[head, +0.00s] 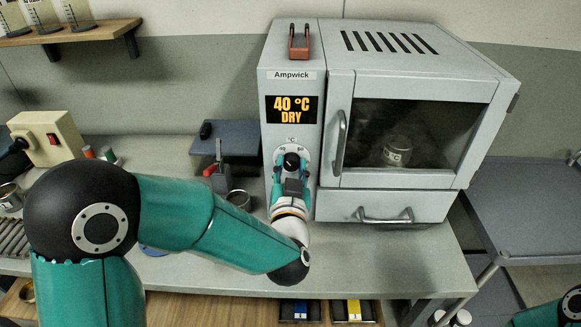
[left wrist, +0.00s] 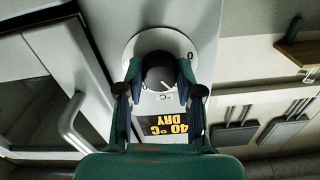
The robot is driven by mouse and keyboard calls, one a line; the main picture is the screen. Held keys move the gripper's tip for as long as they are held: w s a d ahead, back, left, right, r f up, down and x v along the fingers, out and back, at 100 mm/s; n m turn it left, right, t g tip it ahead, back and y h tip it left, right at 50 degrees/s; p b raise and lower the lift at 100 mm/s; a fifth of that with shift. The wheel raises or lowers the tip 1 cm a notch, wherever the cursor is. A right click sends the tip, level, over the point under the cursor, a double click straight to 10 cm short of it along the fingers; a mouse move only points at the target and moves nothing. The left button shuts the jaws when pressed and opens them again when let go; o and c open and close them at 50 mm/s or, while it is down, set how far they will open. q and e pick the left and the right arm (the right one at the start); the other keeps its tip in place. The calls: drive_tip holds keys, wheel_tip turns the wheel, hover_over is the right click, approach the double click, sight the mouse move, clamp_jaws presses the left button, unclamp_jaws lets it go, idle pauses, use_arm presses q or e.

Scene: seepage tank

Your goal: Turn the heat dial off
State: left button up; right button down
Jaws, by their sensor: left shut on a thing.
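The heat dial is a black knob (head: 291,161) on a pale round plate, low on the control panel of the grey Ampwick oven (head: 290,110). My left gripper (head: 291,168) reaches up to it and is shut on the knob. In the left wrist view the black knob (left wrist: 159,72) sits between the two fingers of my left gripper (left wrist: 160,82), with a white pointer mark and a 0 on the plate. The display (head: 291,109) reads 40 °C DRY. My right gripper is not in view; only a bit of teal arm shows at the lower right.
The oven door, with a vertical handle (head: 340,142), is closed, and a tin (head: 397,151) stands inside. A drawer handle (head: 386,216) juts out below. A grey side table (head: 530,200) is at right.

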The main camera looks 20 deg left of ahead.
use_arm(q)
drive_tip(key=shift+f+n+b, duration=0.2)
drive_tip(key=shift+n+b, duration=0.3)
drive_tip(key=shift+b, duration=0.5)
drive_tip(key=n+b, duration=0.9)
drive_tip(key=b, duration=0.2)
drive_tip(key=shift+f, duration=0.1)
drive_tip(key=shift+n+b, duration=1.75)
drive_tip(key=shift+n, duration=0.25)
drive_tip(key=o, duration=1.2)
drive_tip(key=shift+r, duration=0.25)
drive_tip(key=shift+c, duration=0.2)
drive_tip(key=shift+s, duration=0.1)
drive_tip(key=v, duration=1.2)
